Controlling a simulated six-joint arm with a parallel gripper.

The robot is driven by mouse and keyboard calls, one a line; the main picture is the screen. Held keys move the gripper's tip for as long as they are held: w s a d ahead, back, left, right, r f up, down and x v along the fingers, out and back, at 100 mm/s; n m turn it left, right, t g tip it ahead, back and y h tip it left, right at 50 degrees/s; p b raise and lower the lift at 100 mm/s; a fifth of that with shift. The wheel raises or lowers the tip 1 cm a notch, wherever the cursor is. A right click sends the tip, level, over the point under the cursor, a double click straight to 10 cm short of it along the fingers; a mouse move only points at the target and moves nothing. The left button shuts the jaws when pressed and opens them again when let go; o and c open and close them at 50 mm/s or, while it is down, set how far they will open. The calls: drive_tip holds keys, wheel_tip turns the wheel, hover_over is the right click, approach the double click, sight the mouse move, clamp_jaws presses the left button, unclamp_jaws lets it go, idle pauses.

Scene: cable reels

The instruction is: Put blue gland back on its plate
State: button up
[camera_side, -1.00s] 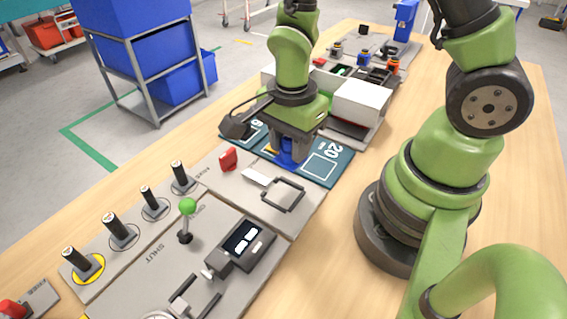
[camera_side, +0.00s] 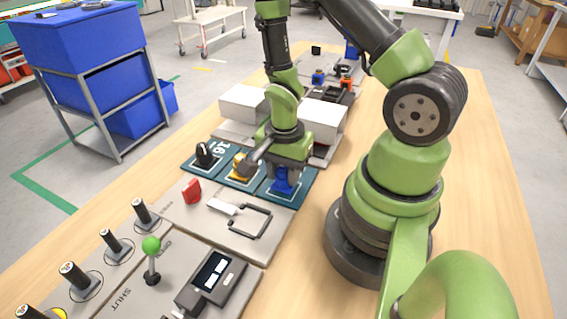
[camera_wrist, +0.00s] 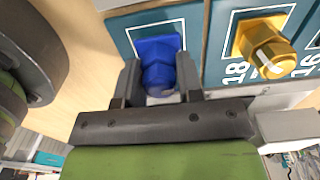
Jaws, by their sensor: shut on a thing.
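The blue gland (camera_side: 282,183) is between the fingers of my gripper (camera_side: 284,172), which is shut on it. It is upright over the right-hand teal plate (camera_side: 305,188). In the wrist view the blue gland (camera_wrist: 158,62) appears within the white outline on that plate (camera_wrist: 192,22), between the two fingertips of my gripper (camera_wrist: 160,84). I cannot tell whether its base touches the plate. My gripper hides part of the plate's marking in the side view.
A brass gland (camera_wrist: 264,44) stands on the neighbouring plate marked 18. A black gland (camera_side: 204,153) stands on the plate marked 16. A panel with a red switch (camera_side: 192,191) and a black handle (camera_side: 252,222) lies in front. White boxes (camera_side: 322,120) stand behind.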

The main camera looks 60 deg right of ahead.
drive_tip(key=shift+f, duration=0.1)
drive_tip(key=shift+f, duration=0.15)
drive_tip(key=o, duration=1.1)
drive_tip(key=shift+c, duration=0.2)
wheel_tip(320, 180, up, 8)
drive_tip(key=shift+f, duration=0.1)
